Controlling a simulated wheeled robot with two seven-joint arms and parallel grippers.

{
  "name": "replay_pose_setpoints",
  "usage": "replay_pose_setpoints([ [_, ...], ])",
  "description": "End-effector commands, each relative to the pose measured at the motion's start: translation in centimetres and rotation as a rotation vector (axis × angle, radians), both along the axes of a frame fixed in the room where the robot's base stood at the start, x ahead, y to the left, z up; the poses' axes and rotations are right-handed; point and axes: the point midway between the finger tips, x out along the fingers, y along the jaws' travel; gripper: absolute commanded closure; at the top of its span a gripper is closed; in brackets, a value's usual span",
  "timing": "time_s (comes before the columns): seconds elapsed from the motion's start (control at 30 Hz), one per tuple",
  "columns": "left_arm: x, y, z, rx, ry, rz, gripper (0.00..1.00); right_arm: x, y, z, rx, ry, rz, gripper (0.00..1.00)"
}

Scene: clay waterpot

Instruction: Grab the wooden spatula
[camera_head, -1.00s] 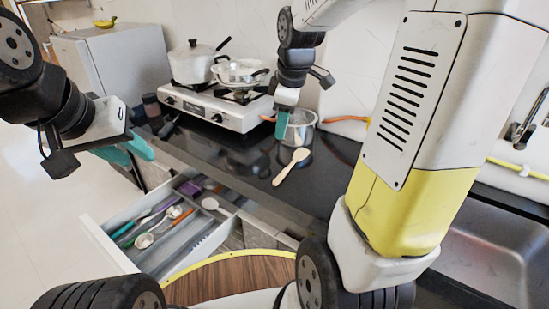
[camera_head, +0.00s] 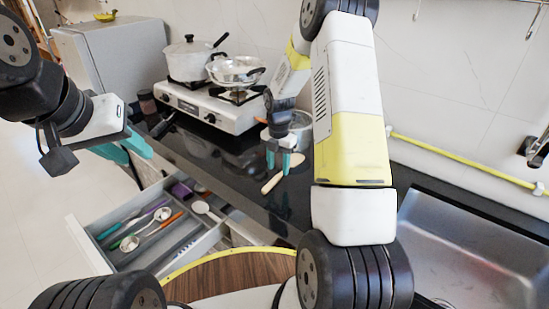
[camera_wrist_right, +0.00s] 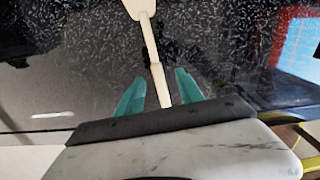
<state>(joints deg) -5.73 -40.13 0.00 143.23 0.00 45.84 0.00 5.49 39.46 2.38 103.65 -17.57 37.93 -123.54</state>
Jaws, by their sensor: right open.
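The wooden spatula (camera_head: 271,184) is pale and lies on the black countertop (camera_head: 245,192). My right gripper (camera_head: 278,170) points down over it and partly hides it in the head view. In the right wrist view the spatula (camera_wrist_right: 157,72) runs lengthwise, its handle in line with the gap between the teal fingers of my right gripper (camera_wrist_right: 160,80). The fingers are apart, one on each side of the handle, and do not grip it. My left gripper (camera_head: 124,150) is open and empty at the left, above the open drawer's far side.
An open drawer (camera_head: 88,240) with spoons and other utensils is at the lower left. A stove (camera_head: 205,103) with pots stands at the back, and a glass pot (camera_head: 301,128) stands behind my right gripper. A sink (camera_head: 470,250) is at the right.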

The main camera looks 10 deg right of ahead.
Motion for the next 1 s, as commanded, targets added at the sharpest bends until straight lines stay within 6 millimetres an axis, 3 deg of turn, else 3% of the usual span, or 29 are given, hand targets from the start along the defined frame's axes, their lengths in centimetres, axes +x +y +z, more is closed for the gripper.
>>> replay_pose_setpoints([
  [0.2, 0.0, 0.0, 0.0, 0.000, 0.000, 0.000, 0.68, 0.2, 0.4, -3.2, 0.000, 0.003, 0.000, 0.56],
  [0.5, 0.0, 0.0, 0.0, 0.000, 0.000, 0.000, 0.68, 0.2, 0.3, -3.8, 0.001, -0.001, 0.000, 0.56],
  [0.57, 0.0, 0.0, 0.0, 0.000, 0.000, 0.000, 0.68, 0.2, 0.4, -3.8, 0.001, -0.001, 0.000, 0.64],
  [0.73, 0.0, 0.0, 0.0, 0.000, 0.000, 0.000, 0.68, 0.2, 0.4, -3.8, 0.001, -0.001, -0.001, 0.98],
  [1.0, 0.0, 0.0, 0.0, 0.000, 0.000, 0.000, 0.68, 0.2, 0.4, -3.7, 0.001, -0.001, -0.001, 1.00],
])
